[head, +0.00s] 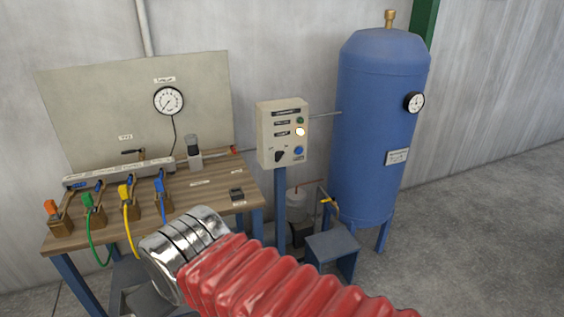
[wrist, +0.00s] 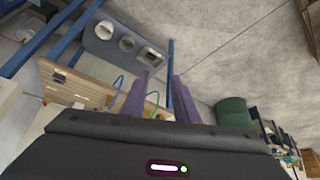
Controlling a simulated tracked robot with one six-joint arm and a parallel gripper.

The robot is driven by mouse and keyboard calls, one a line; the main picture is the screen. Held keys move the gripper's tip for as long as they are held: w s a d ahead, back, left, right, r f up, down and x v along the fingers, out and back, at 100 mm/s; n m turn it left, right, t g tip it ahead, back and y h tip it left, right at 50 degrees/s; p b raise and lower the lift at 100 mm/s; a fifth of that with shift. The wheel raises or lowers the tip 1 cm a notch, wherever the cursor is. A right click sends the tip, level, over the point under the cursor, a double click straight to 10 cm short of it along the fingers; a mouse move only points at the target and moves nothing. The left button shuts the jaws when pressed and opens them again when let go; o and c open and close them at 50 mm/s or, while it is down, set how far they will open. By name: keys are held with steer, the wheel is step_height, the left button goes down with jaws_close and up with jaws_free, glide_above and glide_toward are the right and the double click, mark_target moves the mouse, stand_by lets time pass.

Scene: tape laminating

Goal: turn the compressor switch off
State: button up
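The compressor control box (head: 284,132) is a pale panel on a blue post, at the middle of the head view. Its black rotary switch (head: 280,157) is at the lower left of the face, and its labels are too small to read. A lamp (head: 300,132) on the face glows bright, with a green one above it and a blue button at lower right. In the wrist view my gripper (wrist: 160,97) shows two purple fingers apart with nothing between them. The gripper is not seen in the head view. The switch cannot be made out in the wrist view.
A wooden workbench (head: 222,209) with coloured hoses and a gauge board (head: 90,105) stands left of the box. A tall blue tank (head: 375,120) stands right of it, with a small blue stand (head: 333,243) in front. Open concrete floor (head: 480,230) lies at right.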

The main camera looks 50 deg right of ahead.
steer(key=w+d+m+t+h, duration=0.3)
steer(key=w+d+m, duration=0.2)
steer(key=w+d, duration=0.8)
steer(key=m+t+h, duration=0.6)
steer(key=m+t, duration=0.1)
steer(key=m, duration=0.3)
glide_toward(281, 158)
steer(key=v, duration=0.6)
steer(key=shift+w+a+r, duration=0.1)
steer(key=shift+w+r, duration=0.05)
steer(key=x, duration=1.3)
steer(key=shift+w+d, duration=0.25)
steer(key=shift+c, duration=0.2)
